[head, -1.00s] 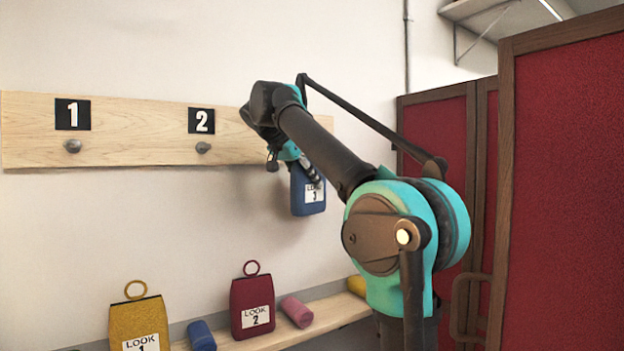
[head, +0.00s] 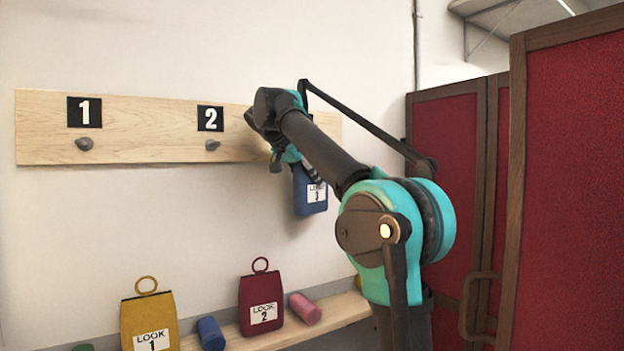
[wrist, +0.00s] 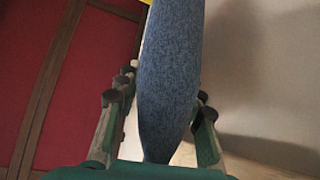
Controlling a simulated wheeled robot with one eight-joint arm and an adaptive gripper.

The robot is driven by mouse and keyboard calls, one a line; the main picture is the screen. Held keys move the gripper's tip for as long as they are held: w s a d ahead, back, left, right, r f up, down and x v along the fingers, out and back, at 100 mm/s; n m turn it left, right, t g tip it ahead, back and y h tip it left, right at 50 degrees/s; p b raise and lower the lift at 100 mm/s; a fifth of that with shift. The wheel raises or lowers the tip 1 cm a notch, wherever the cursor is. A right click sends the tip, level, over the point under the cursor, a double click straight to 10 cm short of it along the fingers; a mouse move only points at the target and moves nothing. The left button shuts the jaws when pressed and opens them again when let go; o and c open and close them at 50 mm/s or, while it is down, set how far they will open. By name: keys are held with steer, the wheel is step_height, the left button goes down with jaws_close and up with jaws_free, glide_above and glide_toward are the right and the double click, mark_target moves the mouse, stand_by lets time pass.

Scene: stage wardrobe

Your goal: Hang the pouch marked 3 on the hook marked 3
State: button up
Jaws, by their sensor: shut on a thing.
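The blue pouch with a "LOOK 3" label (head: 310,199) hangs below my gripper (head: 285,158) in the head view, in front of the wall and beneath the rail's right part. In the wrist view the blue pouch (wrist: 168,80) fills the middle, between the two fingers of my gripper (wrist: 160,112). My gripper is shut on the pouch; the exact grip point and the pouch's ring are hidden. Hook 3 and its number plate are hidden behind my arm. Hook 1 (head: 84,144) and hook 2 (head: 212,145) show on the wooden rail (head: 150,140), both empty.
A yellow pouch marked 1 (head: 149,318) and a dark red pouch marked 2 (head: 261,299) stand on the bench (head: 342,309). A blue roll (head: 210,333) and a pink roll (head: 305,308) lie there. A red-panelled screen (head: 572,180) stands close at right.

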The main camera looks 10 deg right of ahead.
stand_by(0.4)
steer(key=o, duration=1.3)
